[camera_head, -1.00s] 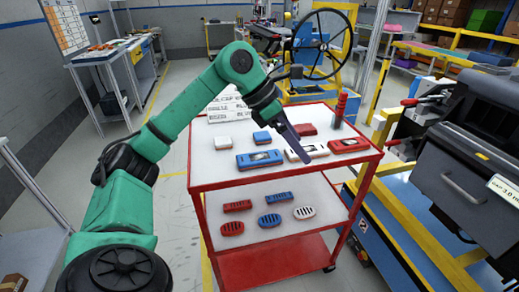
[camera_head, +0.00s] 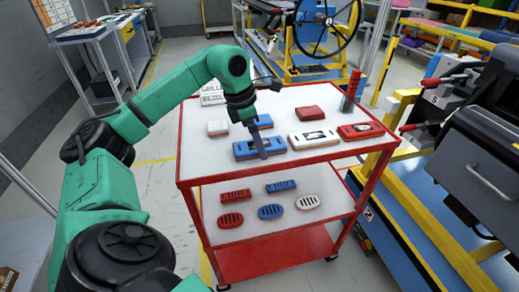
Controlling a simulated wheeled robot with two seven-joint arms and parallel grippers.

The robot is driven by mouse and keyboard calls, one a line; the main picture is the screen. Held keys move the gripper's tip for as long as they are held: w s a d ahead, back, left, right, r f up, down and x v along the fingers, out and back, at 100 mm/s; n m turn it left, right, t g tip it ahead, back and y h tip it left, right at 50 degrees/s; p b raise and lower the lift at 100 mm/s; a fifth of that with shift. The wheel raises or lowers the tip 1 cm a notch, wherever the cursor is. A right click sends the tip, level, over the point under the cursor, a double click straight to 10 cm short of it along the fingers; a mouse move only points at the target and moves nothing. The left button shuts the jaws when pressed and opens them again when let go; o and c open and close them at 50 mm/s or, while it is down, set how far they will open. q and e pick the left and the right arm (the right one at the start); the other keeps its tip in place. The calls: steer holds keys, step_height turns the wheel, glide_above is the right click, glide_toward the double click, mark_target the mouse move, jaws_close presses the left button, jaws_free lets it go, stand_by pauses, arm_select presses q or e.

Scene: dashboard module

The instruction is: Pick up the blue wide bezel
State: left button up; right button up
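The blue wide bezel (camera_head: 276,146) lies flat on the top shelf of the red cart, near its front edge. It has a dark opening in its middle. My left gripper (camera_head: 263,156) points down over it from behind. Its fingers cover part of the bezel's middle, and the tips appear at or just above it. The fingers show edge-on as one narrow bar, so I cannot tell whether they are open or touching the bezel. My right gripper is out of view.
A white wide bezel (camera_head: 314,140) and a red one (camera_head: 361,131) lie to the right on the cart (camera_head: 200,164). Smaller blue (camera_head: 265,121), white (camera_head: 218,128) and red (camera_head: 310,114) pieces lie behind. Several slotted grilles, including a red one (camera_head: 230,220), lie on the lower shelf.

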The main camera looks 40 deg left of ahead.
arm_select(q)
steer(key=shift+w+f, duration=0.15)
steer(key=shift+f, duration=0.25)
steer(key=shift+r, duration=0.1)
steer(key=c, duration=1.4)
